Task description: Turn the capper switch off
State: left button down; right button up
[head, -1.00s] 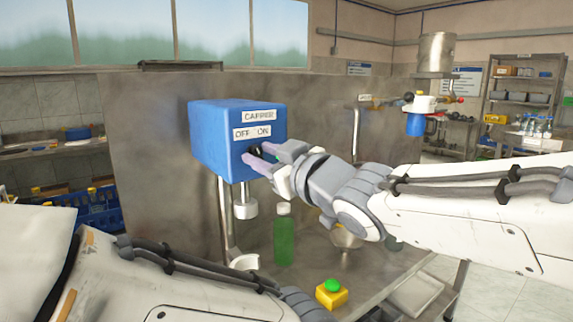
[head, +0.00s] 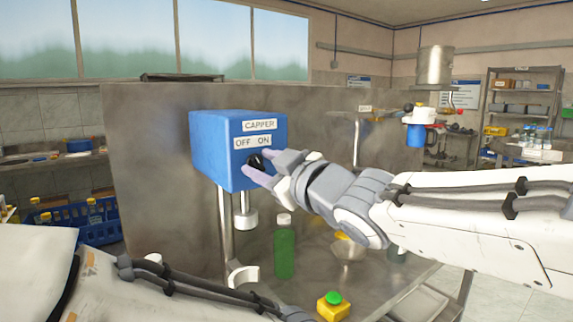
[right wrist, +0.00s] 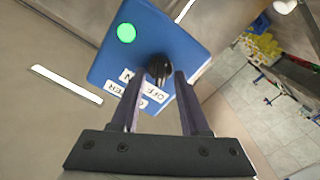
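The capper is a blue box (head: 215,145) on a metal post, with a "CAPPER" label and "OFF" and "ON" labels on its front. Its switch, a black knob (head: 252,159), sits below the labels, partly covered by my right gripper (head: 256,163). In the right wrist view the knob (right wrist: 159,67) shows between the tips of my open fingers, closer to the left finger; I cannot tell whether they touch. A green lamp (right wrist: 127,33) shows on the box there; my gripper hides it in the head view. My left gripper is not in view.
Below the box hang a white capping head (head: 245,219) and a white cradle (head: 244,277). A green bottle (head: 284,252) and a yellow box with a green button (head: 333,305) stand on the metal table. A blue crate (head: 85,225) is at left.

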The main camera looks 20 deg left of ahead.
jog(key=p+v, duration=0.9)
jog(key=v, duration=0.1)
dwell(0.4)
jog(key=shift+s+d+f, duration=0.1)
jog(key=shift+s+d, duration=0.05)
jog(key=shift+d, duration=0.05)
jog(key=s+d+f+m+g+h+p, duration=0.1)
jog(key=d+f+m+g+h, duration=0.2)
jog(key=f, duration=0.4)
jog(key=s+d+f+m+h, duration=0.1)
jog(key=d+f+m+h, duration=0.3)
jog(key=f, duration=0.4)
jog(key=s+d+f+m+g+h, duration=0.1)
jog(key=s+d+f+g+h, duration=0.2)
jog(key=s, duration=0.4)
jog(key=s+d+f+m+g+h, duration=0.1)
jog(key=s+d+f+g+h, duration=0.2)
jog(key=s, duration=0.4)
jog(key=shift+s+d+f+g+p, duration=0.45)
jog(key=shift+d+f+g, duration=0.2)
jog(key=shift+d+g, duration=0.45)
